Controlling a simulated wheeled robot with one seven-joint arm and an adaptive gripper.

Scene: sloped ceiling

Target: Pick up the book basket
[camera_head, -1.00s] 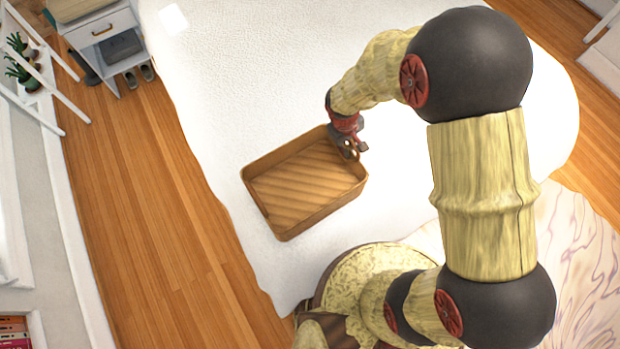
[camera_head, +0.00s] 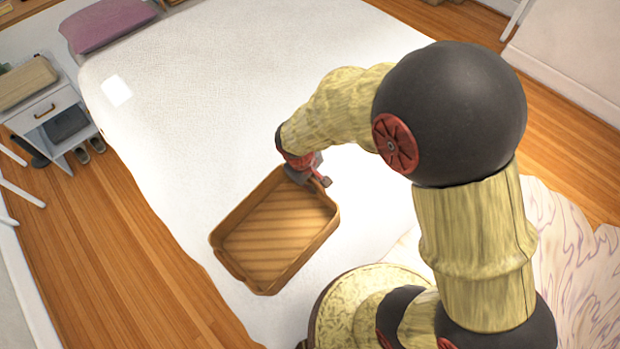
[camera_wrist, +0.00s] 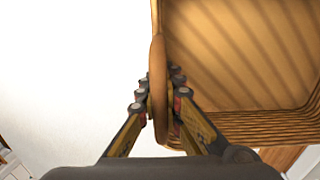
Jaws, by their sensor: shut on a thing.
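The book basket (camera_head: 276,281) is a shallow, tan, rectangular tray-like basket with a ribbed inside, and it looks empty. In the head view it is in the lower middle, over the near part of the white bed. My gripper (camera_head: 310,178) is at its far right corner. In the wrist view my gripper (camera_wrist: 160,98) is shut on the basket's rim, one finger on each side of the wall. The basket (camera_wrist: 230,60) fills the upper right there. Wood floor shows below the basket's edge in that view. I cannot tell how far it is above the bed.
The white bed (camera_head: 200,110) spreads around the basket, with a pink pillow (camera_head: 108,22) at its far left. A white nightstand (camera_head: 48,112) with shoes stands at the left. Bare wood floor (camera_head: 130,240) runs along the bed's left side.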

